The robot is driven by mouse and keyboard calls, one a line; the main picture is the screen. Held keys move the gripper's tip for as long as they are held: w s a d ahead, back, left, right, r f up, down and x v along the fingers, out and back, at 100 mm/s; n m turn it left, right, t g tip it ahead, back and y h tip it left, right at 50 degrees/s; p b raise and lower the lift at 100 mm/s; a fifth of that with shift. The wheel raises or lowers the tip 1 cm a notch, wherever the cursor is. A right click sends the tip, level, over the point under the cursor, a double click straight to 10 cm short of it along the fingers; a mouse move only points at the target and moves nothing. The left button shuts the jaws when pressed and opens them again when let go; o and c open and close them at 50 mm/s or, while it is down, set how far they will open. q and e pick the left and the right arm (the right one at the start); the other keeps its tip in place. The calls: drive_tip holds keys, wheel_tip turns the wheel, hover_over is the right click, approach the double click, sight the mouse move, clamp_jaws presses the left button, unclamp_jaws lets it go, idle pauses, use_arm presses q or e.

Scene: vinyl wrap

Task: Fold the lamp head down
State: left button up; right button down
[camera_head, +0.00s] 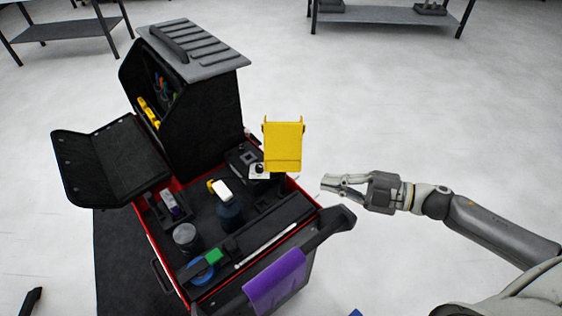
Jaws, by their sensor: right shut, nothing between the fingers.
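The lamp head (283,144) is a yellow panel standing upright at the right rear corner of the tool cart. Its mount at the bottom is mostly hidden behind other parts. My right gripper (328,185) is to the right of the cart, a little lower in the picture than the lamp head and apart from it. Its fingers are shut and empty, pointing left. My left gripper does not show clearly; only a dark piece at the lower left edge is in view.
The open cart (310,259) holds a spray bottle (230,212), a jar (186,237), a blue tape roll (201,271) and a green block (212,257). A purple cloth (274,282) hangs on its front. A black cabinet (200,120) stands behind.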

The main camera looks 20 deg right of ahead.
sight(283, 147)
drive_tip(key=w+a+f+n+g+p, duration=0.1)
drive_tip(key=w+a+f+p, duration=0.2)
drive_tip(key=w+a, duration=0.4)
drive_tip(key=shift+w+a+n+g+y+p, duration=0.2)
drive_tip(key=shift+w+n+g+y+p, duration=0.15)
drive_tip(key=shift+p, duration=0.25)
idle(0.4)
